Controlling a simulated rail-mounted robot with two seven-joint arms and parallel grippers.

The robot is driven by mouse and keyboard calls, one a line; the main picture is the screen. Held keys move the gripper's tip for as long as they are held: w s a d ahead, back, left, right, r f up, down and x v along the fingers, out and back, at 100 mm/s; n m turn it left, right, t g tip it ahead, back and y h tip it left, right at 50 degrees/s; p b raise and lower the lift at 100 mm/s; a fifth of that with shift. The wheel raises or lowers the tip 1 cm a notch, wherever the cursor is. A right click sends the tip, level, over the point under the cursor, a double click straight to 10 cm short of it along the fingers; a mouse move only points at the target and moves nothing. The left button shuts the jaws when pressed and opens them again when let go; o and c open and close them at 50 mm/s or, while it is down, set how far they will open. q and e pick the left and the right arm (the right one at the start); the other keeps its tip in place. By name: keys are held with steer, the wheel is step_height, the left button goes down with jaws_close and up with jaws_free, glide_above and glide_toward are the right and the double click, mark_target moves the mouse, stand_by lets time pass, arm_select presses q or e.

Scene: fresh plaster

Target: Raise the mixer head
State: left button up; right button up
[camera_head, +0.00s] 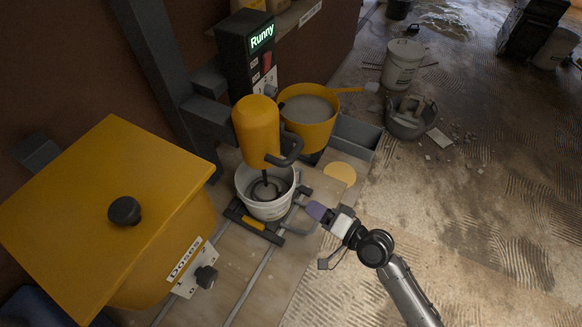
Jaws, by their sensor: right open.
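The mixer head (256,132) is a yellow rounded housing on a dark column, with a dark curved handle (291,152) on its right side. Its shaft and paddle (264,187) reach down into a white bucket (272,209) below. My right gripper (314,211) comes in from the lower right. Its purple tip is beside the bucket, near the bent grey bar, below and right of the handle and apart from it. It is open and holds nothing. My left gripper is out of view.
A display reading "Runny" (261,37) tops the control panel. A yellow pot (309,115) of grey mix stands behind the mixer. A yellow dosing hopper (105,205) fills the left. The bucket sits on a dark carriage over rails (249,287).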

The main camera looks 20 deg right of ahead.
mark_target(297, 155)
steer(key=w+d+r+m+t+h, duration=0.25)
steer(key=r+m+t, duration=0.25)
steer(key=m, duration=0.3)
steer(key=shift+y, duration=0.25)
steer(key=x, duration=0.3)
steer(key=p+x, duration=0.1)
steer(key=x, duration=0.3)
steer(key=p+x, duration=0.1)
steer(key=x, duration=0.3)
steer(key=shift+w+d+f, duration=0.15)
steer(key=shift+w+f, duration=0.1)
steer(key=shift+f, duration=0.1)
steer(key=shift+w+r, duration=0.1)
steer(key=shift+w, duration=0.4)
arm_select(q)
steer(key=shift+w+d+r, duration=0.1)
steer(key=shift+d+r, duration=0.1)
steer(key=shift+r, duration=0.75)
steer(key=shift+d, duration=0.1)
arm_select(e)
steer(key=shift+c, duration=0.4)
steer(key=c, duration=0.8)
jaws_close()
